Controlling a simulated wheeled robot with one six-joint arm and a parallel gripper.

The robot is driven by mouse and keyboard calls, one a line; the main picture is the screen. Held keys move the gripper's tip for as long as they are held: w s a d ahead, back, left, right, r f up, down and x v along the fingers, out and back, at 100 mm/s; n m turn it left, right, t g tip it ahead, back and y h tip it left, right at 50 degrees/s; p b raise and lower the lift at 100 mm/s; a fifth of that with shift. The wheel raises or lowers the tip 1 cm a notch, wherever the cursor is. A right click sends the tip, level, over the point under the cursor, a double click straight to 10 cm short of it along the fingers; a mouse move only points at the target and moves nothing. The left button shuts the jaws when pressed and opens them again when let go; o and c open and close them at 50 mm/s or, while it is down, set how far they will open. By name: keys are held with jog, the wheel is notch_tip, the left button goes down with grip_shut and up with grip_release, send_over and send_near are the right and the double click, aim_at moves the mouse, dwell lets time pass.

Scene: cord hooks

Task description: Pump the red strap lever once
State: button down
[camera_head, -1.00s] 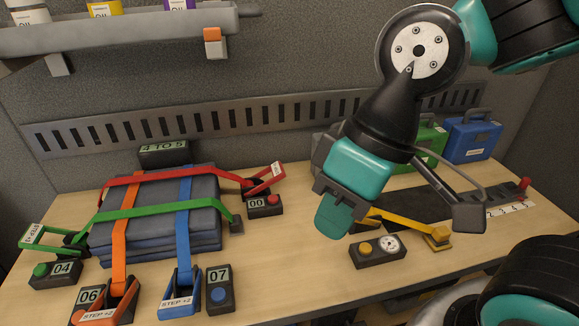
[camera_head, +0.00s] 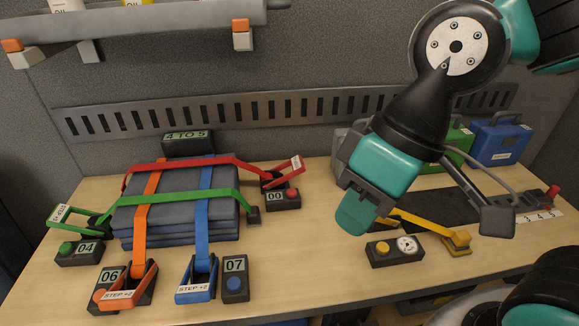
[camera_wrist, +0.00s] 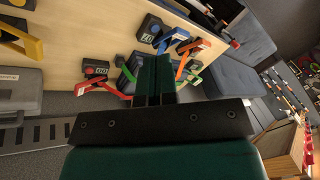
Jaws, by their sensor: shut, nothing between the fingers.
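The red strap lever (camera_head: 288,172) sticks up and to the right from its ratchet, right of the strapped grey pads (camera_head: 175,205). Its small box (camera_head: 283,199) reads 00 and has a red button. The red strap (camera_head: 180,165) crosses the top of the pads. My gripper (camera_head: 352,218) is shut and empty, in the air to the right of the red lever and apart from it. In the wrist view, the red lever (camera_wrist: 84,88) shows left of the gripper fingers (camera_wrist: 154,75).
Green (camera_head: 85,217), orange (camera_head: 130,290) and blue (camera_head: 197,282) levers surround the pads, with boxes reading 04, 06 and 07. A sign (camera_head: 188,141) reads 4 TO 5. Bare table lies between the red box and gauge box.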

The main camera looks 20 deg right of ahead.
dwell(0.3)
jog(key=m+t+h, duration=0.3)
jog(key=m+h, duration=0.4)
jog(key=m, duration=0.2)
send_over(296, 162)
jog(key=s+a, duration=0.3)
jog(key=s, duration=0.1)
notch_tip(296, 162, down, 13)
jog(key=shift+w+d+r+b, duration=0.15)
jog(key=shift+w+b, duration=0.05)
jog(key=shift+b, duration=0.2)
jog(key=p+x, duration=0.2)
jog(key=x, duration=0.8)
